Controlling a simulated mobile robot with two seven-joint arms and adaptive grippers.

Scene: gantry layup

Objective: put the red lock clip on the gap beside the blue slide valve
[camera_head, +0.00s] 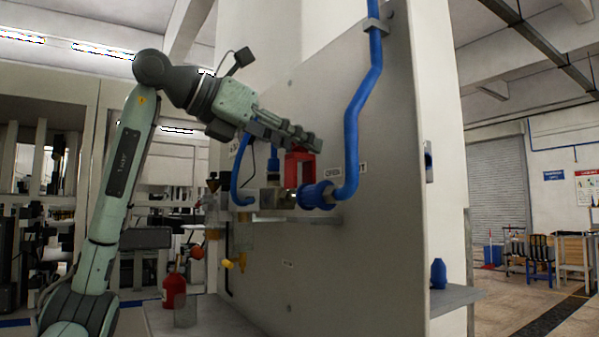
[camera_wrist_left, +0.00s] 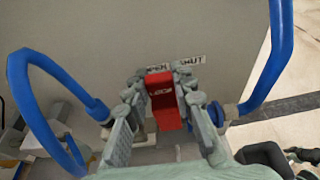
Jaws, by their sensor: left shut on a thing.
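My left gripper (camera_head: 304,143) reaches in from the left to the front of the grey panel. It is shut on the red lock clip (camera_head: 298,168), which hangs below the fingertips; in the left wrist view the clip (camera_wrist_left: 163,105) sits between the two fingers. The clip's lower end is right at the metal valve body (camera_head: 271,198), beside a ribbed blue fitting (camera_head: 316,195). I cannot tell whether the clip touches the valve. The gap and the blue slide are not clearly seen, being partly hidden by the clip and fingers. My right gripper is not in view.
A blue hose (camera_head: 352,130) runs down the panel (camera_head: 335,260) to the ribbed fitting; another blue hose (camera_wrist_left: 38,110) loops on the valve's other side. OPEN and SHUT labels are behind the clip. A red bottle (camera_head: 173,286) stands low at the left; a shelf (camera_head: 458,297) juts out right.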

